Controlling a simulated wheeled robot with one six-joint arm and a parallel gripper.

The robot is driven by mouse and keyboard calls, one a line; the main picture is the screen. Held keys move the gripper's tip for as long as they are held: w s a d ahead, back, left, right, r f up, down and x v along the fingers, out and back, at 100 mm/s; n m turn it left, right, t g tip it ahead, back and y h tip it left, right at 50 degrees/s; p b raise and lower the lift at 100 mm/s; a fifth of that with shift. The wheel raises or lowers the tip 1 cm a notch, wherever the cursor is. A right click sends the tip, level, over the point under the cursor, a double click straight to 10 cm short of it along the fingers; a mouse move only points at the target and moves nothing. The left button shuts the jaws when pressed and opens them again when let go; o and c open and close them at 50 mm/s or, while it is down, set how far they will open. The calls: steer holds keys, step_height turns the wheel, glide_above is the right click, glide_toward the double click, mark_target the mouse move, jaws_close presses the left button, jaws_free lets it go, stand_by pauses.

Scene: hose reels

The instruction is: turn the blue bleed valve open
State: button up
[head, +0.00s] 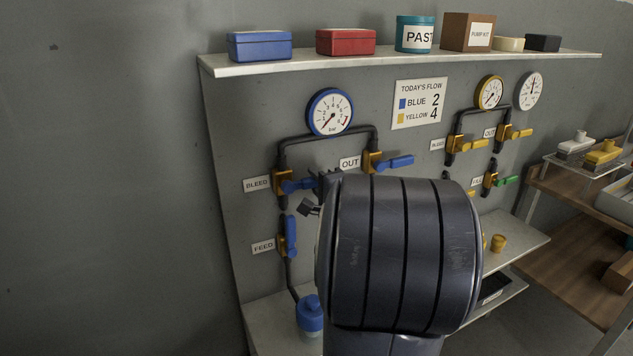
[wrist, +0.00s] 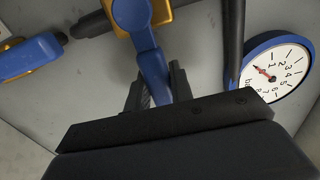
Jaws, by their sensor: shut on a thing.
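The blue bleed valve sits on a brass body (head: 282,182) beside the BLEED label (head: 257,184). Its blue lever (head: 297,186) points right, across the upright pipe, in the head view. My gripper (head: 322,186) is at the lever's free end, partly hidden by my own arm. In the wrist view the bleed lever (wrist: 150,62) runs down between the two dark fingers of my gripper (wrist: 158,92), which are shut on it. The lever's tip is hidden by the gripper's body.
Below is the feed valve's blue lever (head: 291,236), upright; the OUT valve's blue lever (head: 397,162) is above right. The blue gauge (head: 330,111) hangs above, its needle low in the wrist view (wrist: 272,75). Yellow levers (head: 473,144) stand farther right. Bare wall lies left.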

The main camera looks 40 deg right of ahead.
jaws_close()
